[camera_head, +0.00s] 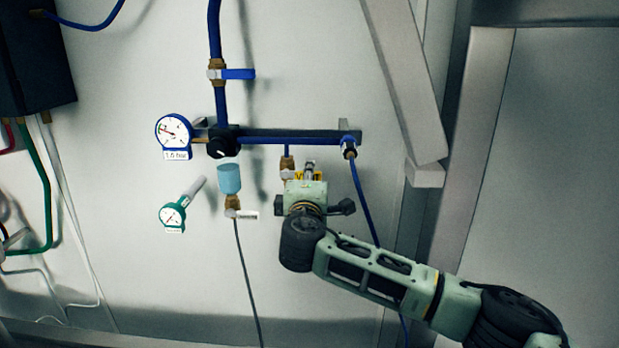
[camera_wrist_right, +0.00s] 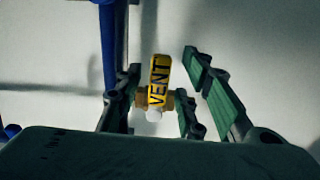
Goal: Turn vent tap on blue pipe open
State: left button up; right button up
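The vent tap has a yellow handle with black "VENT" lettering (camera_wrist_right: 159,82), on a brass body with a white knob-like end (camera_wrist_right: 153,115). In the head view its brass fitting (camera_head: 287,162) hangs from a short blue pipe below the horizontal blue pipe (camera_head: 275,140); my gripper hides most of the handle. My right gripper (camera_head: 303,173) is at the tap, pointing at the wall. In the right wrist view the gripper (camera_wrist_right: 165,88) is open, with fingers on both sides of the handle and a gap on the right. Contact on the left is unclear. My left gripper is not in view.
A blue-handled valve (camera_head: 237,74) is on the vertical pipe above. A black knob (camera_head: 222,147), a gauge (camera_head: 174,132), a light-blue cup (camera_head: 229,178) and a teal gauge (camera_head: 172,217) are to the left. A thin blue hose (camera_head: 359,195) hangs close right of my gripper.

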grip_shut()
dwell(0.4)
